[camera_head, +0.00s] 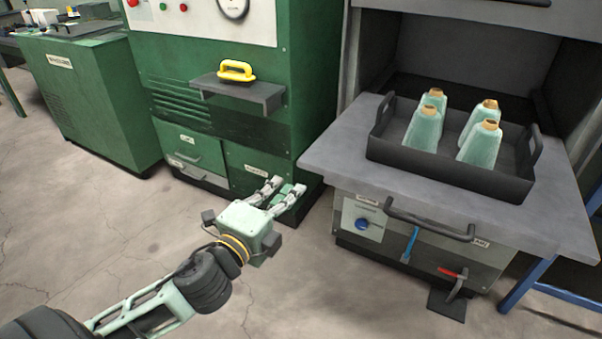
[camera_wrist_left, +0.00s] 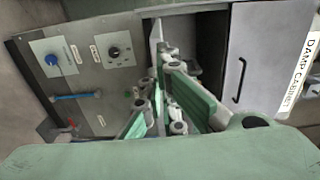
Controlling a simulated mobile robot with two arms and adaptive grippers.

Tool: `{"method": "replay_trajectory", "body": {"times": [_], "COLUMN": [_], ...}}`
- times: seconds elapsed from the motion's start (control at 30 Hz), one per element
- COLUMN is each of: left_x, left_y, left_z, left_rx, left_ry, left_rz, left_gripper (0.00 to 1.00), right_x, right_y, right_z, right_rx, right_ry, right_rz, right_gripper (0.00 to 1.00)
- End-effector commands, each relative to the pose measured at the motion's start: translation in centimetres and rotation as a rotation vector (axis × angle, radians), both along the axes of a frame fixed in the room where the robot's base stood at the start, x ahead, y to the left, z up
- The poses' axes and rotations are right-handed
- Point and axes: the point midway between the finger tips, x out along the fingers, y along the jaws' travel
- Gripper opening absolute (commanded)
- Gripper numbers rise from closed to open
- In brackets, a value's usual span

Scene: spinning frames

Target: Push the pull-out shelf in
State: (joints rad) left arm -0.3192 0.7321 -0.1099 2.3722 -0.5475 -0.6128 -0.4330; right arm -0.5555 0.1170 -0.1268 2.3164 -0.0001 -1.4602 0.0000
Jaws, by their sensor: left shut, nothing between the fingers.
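The pull-out shelf (camera_head: 335,151) is a flat grey slab sticking out of the cabinet opening on the right of the head view. A dark bar handle (camera_head: 430,226) is at its front edge. On it stands a dark tray (camera_head: 400,160) with several pale green cones (camera_head: 427,122). My left gripper (camera_head: 288,187) is shut and empty, to the left of the shelf and apart from it in the picture. In the left wrist view the gripper (camera_wrist_left: 165,88) has the cabinet's control panel (camera_wrist_left: 85,70) beyond it. My right gripper is out of view.
A green machine (camera_head: 215,110) with a small ledge and yellow handle (camera_head: 236,70) stands behind my left gripper. Below the shelf are a blue knob (camera_head: 362,224), a red-handled lever (camera_head: 455,278) and a pedal (camera_head: 447,305). The floor in front is clear.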

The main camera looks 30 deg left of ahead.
Motion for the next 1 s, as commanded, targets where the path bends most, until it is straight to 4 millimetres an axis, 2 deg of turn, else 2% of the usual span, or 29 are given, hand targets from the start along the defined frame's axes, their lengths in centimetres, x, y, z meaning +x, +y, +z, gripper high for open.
{"method": "replay_trajectory", "body": {"times": [0.3, 0.5, 0.67, 1.0], "left_x": [4.8, 6.6, 7.1, 7.1], "left_y": [-0.1, -0.1, -0.1, -0.1], "left_z": [0.1, 0.0, -0.1, -0.1], "left_rx": [0.001, 0.0, 0.0, 0.0], "left_ry": [-0.002, 0.0, 0.001, 0.001], "left_rz": [0.001, 0.001, 0.0, 0.0], "left_gripper": [0.0, 0.0, 0.0, 0.0], "right_x": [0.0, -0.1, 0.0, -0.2], "right_y": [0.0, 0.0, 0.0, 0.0], "right_z": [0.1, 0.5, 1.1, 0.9], "right_rx": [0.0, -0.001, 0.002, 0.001], "right_ry": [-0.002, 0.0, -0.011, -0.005], "right_rz": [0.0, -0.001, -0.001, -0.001], "right_gripper": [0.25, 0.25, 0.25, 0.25]}}
